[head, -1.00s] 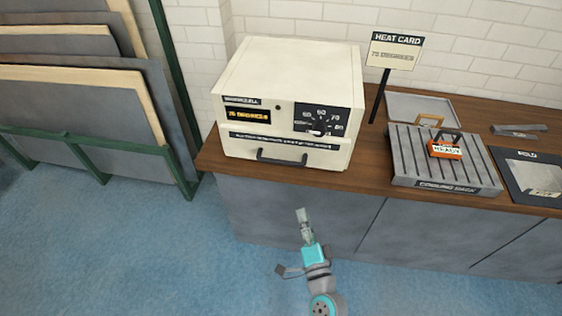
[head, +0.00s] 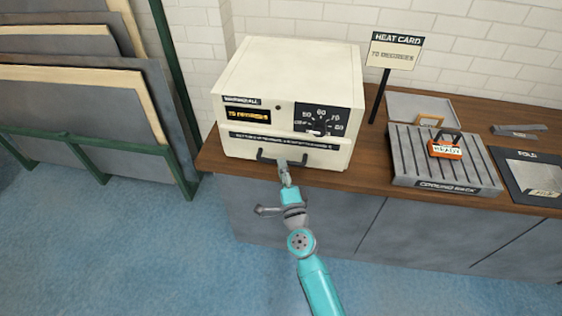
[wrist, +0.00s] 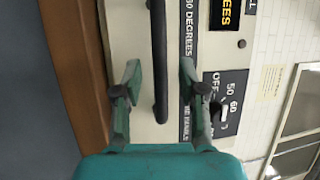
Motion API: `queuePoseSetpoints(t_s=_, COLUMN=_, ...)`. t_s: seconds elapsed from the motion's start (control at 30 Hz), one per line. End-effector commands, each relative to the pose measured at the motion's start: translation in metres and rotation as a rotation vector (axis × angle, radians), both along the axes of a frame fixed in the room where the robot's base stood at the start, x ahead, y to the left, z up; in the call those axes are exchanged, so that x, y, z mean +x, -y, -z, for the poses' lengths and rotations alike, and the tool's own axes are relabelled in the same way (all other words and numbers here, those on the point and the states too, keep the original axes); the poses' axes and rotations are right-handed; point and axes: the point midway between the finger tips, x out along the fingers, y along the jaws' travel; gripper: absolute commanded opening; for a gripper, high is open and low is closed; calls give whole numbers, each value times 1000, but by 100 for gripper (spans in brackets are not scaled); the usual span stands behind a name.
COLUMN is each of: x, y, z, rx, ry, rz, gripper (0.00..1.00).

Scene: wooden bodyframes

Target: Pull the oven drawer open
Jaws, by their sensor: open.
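The cream oven (head: 290,95) stands on the wooden counter. Its drawer (head: 328,158) is shut at the bottom of the front, with a dark bar handle (head: 266,158). My gripper (head: 282,163) is at the handle, covering part of it in the head view. In the wrist view my gripper (wrist: 157,75) is open, with one finger on each side of the handle (wrist: 159,60). The handle's end lies between the fingers, and I see gaps on both sides. The dial (wrist: 217,108) and the display show right of the fingers there.
A heat card sign (head: 395,52) stands right of the oven. A cooling rack (head: 405,160) with an orange tagged item (head: 445,150) sits farther right. Grey cabinets (head: 420,235) are below the counter. A panel rack (head: 90,140) stands left. Blue floor in front is clear.

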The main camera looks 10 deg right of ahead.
Motion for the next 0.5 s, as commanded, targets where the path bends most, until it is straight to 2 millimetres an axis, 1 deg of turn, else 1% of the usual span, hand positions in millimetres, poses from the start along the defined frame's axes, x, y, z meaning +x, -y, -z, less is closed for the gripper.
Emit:
queuePoseSetpoints(t_s=0.03, x=7, y=0, z=-1, rx=0, ry=0, rz=1, gripper=41)
queuePoseSetpoints(t_s=0.1, x=14, y=-1, z=-3, rx=0, ry=1, rz=1, gripper=41)
queuePoseSetpoints(t_s=0.2, x=21, y=-1, z=-3, rx=0, ry=0, rz=1, gripper=41)
queuePoseSetpoints(t_s=0.33, x=26, y=-2, z=-5, rx=0, ry=0, rz=1, gripper=41)
queuePoseSetpoints(t_s=0.5, x=26, y=-2, z=-4, rx=-1, ry=0, rz=1, gripper=41)
